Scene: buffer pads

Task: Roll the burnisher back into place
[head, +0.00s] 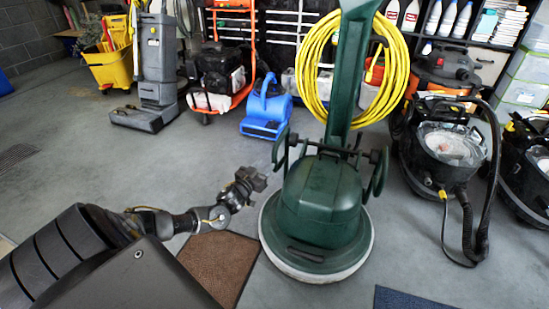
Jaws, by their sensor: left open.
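The burnisher (318,205) is a dark green floor machine in the middle of the head view. Its round base with a pale rim rests on the grey floor, and its green column rises out of the top of the picture. A coil of yellow cable (314,62) hangs at its column. My left gripper (255,181) is open and empty, just left of the burnisher's housing, with a small gap seeming to lie between them. The burnisher's upper handle is out of view. My right gripper is not in view.
A brown mat (219,262) lies left of the burnisher's base, and a blue mat (408,299) at the lower right. A blue blower (266,108) stands behind. A black vacuum (445,150) with its hose stands right. Bare floor lies to the left.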

